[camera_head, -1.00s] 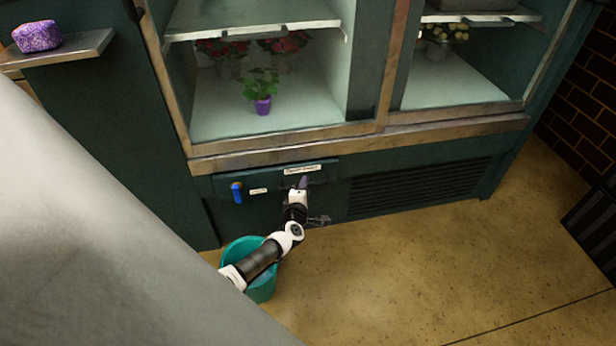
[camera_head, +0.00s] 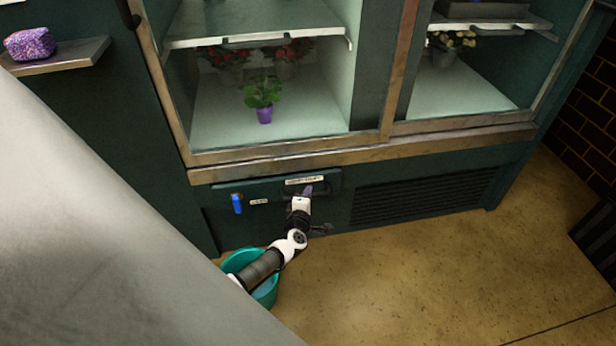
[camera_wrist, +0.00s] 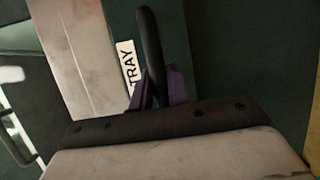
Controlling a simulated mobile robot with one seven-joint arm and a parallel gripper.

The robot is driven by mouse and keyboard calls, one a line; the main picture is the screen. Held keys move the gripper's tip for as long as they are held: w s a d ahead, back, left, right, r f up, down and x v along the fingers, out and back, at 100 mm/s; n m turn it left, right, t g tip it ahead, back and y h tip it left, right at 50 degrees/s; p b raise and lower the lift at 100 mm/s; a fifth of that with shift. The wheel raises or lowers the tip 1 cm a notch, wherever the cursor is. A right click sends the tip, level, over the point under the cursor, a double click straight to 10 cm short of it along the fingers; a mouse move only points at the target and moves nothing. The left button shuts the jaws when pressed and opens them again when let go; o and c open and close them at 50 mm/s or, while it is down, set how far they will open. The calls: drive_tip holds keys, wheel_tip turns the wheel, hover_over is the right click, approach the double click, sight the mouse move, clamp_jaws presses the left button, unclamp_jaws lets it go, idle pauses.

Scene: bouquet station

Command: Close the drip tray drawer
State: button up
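The drip tray drawer (camera_head: 270,190) is a dark green front panel low in the cabinet, below the metal sill. It carries white labels, and its "TRAY" label (camera_wrist: 128,63) shows in the wrist view. How far the drawer stands out is hard to tell. My gripper (camera_head: 306,191) is at the drawer's right part. In the wrist view, the purple fingers of my gripper (camera_wrist: 158,88) lie on both sides of the dark drawer handle (camera_wrist: 149,40) and appear closed on it. In the head view, my gripper mostly hides the handle.
A blue lever (camera_head: 237,204) is on the left of the drawer front. A teal bucket (camera_head: 238,262) stands on the floor below, partly behind my arm. A vent grille (camera_head: 425,195) is to the right. The floor to the right (camera_head: 430,270) is clear.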

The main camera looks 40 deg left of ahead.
clamp_jaws()
drive_tip(key=shift+w+a+r, duration=0.1)
drive_tip(key=shift+w+a, duration=0.7)
drive_tip(key=shift+a, duration=0.15)
drive_tip(key=o, duration=0.7)
unclamp_jaws()
drive_tip(key=shift+w, duration=0.1)
